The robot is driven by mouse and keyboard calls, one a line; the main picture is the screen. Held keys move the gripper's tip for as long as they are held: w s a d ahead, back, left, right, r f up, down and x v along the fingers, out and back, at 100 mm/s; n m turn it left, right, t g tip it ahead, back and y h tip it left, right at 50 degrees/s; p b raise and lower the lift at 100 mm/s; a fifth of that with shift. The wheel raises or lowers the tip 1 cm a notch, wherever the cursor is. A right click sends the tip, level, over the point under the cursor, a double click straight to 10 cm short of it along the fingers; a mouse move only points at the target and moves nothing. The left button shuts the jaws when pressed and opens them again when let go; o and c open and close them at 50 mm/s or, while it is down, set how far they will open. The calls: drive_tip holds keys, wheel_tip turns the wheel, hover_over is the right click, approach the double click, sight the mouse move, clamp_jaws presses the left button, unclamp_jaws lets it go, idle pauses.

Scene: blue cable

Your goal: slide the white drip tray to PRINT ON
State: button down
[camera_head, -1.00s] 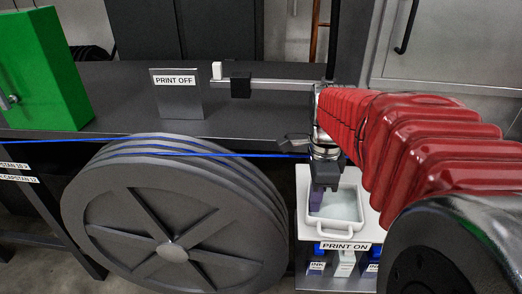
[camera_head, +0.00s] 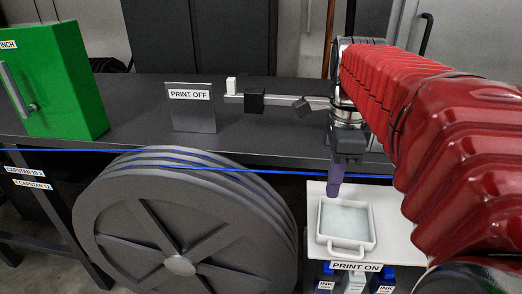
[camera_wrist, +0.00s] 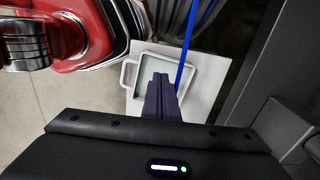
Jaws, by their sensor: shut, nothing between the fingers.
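The white drip tray (camera_head: 346,242) sits on a white plate (camera_head: 391,238) at the lower right of the head view, flat, its front handle close behind the PRINT ON label (camera_head: 356,267). It holds a pale grey-green surface. My gripper (camera_head: 336,186) is shut and empty, its purple fingers pointing down above the tray's back edge, apparently clear of it. In the wrist view, my shut fingers (camera_wrist: 162,82) hide part of the tray (camera_wrist: 134,76). The PRINT OFF sign (camera_head: 190,95) stands on the dark bench to the left.
A blue cable (camera_head: 60,150) runs across to the large grey spoked wheel (camera_head: 180,225), left of the plate, and passes behind my gripper. Ink boxes (camera_head: 352,281) sit below the plate. A green box (camera_head: 65,85) and a rail with blocks (camera_head: 255,100) are on the bench.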

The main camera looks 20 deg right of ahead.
drive_tip(key=shift+r, duration=1.3)
drive_tip(key=w+a+f+n+t+h, duration=0.1)
drive_tip(key=a+f+n+t, duration=0.45)
drive_tip(key=n, duration=0.95)
drive_tip(key=s+a+f+n, duration=0.2)
drive_tip(key=a+f+n, duration=0.1)
drive_tip(key=a+n, duration=0.1)
drive_tip(key=s+a+f+n+y, duration=0.1)
drive_tip(key=s+a+f+n, duration=0.1)
drive_tip(key=a, duration=0.5)
drive_tip(key=s+n, duration=0.1)
drive_tip(key=n, duration=0.1)
drive_tip(key=shift+f+n, duration=0.3)
drive_tip(key=shift+f, duration=0.1)
drive_tip(key=shift+s, duration=0.15)
